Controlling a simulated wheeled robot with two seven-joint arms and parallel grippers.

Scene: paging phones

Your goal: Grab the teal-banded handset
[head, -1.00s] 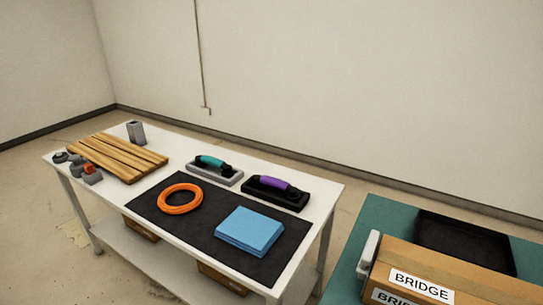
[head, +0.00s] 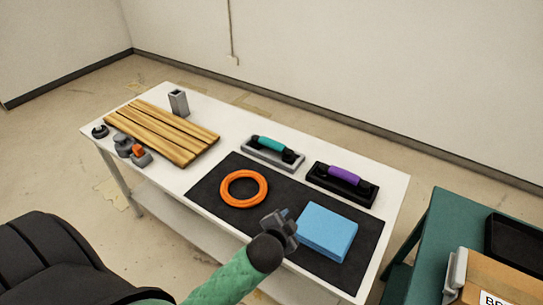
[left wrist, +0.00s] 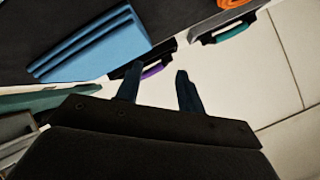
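The teal-banded handset (head: 271,145) lies on its grey cradle (head: 262,160) near the back edge of the white table. In the left wrist view the teal-banded handset (left wrist: 232,31) shows at the upper right. A purple-banded handset (head: 344,174) lies on a black base just right of it; it also shows in the left wrist view (left wrist: 152,70). My left gripper (head: 280,222) is above the front of the black mat, apart from both handsets. In the left wrist view its two fingers (left wrist: 157,88) are spread with nothing between them. My right gripper is out of view.
The black mat (head: 208,190) holds an orange ring (head: 244,188) and a blue stack (head: 327,231). Wooden slats (head: 160,132), a grey holder (head: 179,103) and small grey items stand at left. A teal table (head: 445,235) with a box (head: 480,285) is at right.

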